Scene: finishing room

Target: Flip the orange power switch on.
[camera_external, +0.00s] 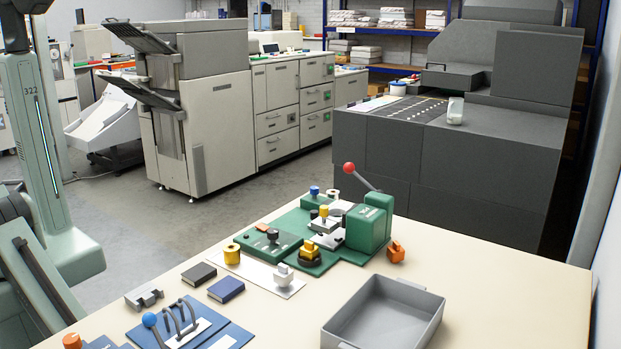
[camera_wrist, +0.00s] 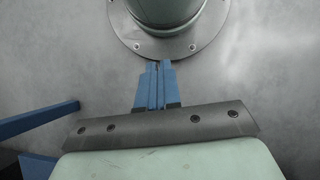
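An orange switch-like part (camera_external: 396,251) stands on the cream table just right of the green machine (camera_external: 370,225). It is small in the external view, and I cannot tell its on or off position. My gripper (camera_wrist: 159,64) shows in the wrist view with its two blue fingers together and nothing between them. It points at a round bolted metal flange (camera_wrist: 125,40) on a grey surface, with no table objects in sight. The gripper's fingers do not show in the external view, so it is away from the orange part.
A grey open tray (camera_external: 437,300) stands in front of the orange part. A red-knobbed lever (camera_external: 350,169) rises above the green machine. Yellow knobs, dark blocks (camera_external: 226,290) and a blue fixture (camera_external: 222,335) occupy the table's left. The table's right side (camera_external: 520,300) is clear.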

